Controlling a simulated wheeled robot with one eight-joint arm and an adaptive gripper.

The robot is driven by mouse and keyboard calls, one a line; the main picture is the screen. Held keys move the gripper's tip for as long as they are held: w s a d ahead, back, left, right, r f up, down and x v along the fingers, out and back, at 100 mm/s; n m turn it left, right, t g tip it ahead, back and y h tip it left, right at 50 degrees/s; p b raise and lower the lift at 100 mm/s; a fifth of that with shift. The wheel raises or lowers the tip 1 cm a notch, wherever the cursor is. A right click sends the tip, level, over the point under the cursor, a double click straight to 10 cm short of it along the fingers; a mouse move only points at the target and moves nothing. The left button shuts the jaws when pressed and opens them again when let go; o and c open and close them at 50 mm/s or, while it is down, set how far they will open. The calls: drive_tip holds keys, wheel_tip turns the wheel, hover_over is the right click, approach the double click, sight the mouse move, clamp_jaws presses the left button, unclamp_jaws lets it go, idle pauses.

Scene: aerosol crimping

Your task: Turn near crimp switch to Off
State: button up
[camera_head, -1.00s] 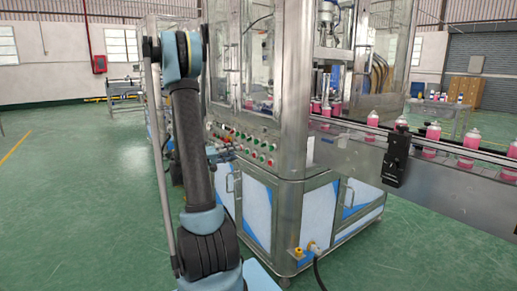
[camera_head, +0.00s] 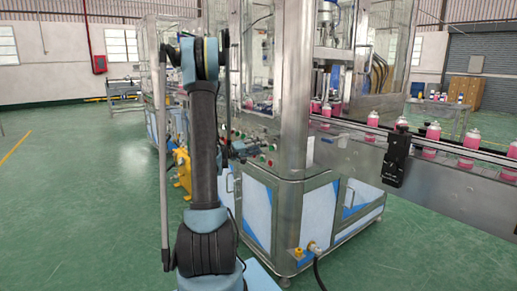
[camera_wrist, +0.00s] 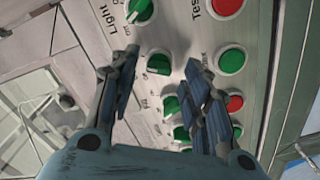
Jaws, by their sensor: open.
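The control panel (camera_wrist: 145,118) fills the wrist view, tilted, with rows of green and red round controls. A green rotary knob (camera_wrist: 158,63) lies just beyond and between my fingertips. Another green knob (camera_wrist: 171,105) shows lower, between the fingers. Small print beside the knobs is too blurred to tell which is the near crimp switch. My gripper (camera_wrist: 160,68) is open, with nothing between its fingers; I cannot tell whether it touches the panel. In the head view the panel's buttons (camera_head: 262,158) show right of my arm, which hides the rest.
A knob by the "Light" label (camera_wrist: 139,10) is at the top of the wrist view. A green button (camera_wrist: 232,60) and a red button (camera_wrist: 235,102) are beside the right finger. A conveyor (camera_head: 450,160) with pink cans runs at the right. Green floor is clear at left.

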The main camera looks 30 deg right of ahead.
drive_tip(key=shift+d, duration=0.85)
clamp_jaws()
drive_tip(key=shift+a+n, duration=0.1)
drive_tip(key=shift+n, duration=0.6)
drive_tip(key=n, duration=1)
drive_tip(key=shift+f, duration=0.1)
drive_tip(key=shift+n, duration=0.4)
unclamp_jaws()
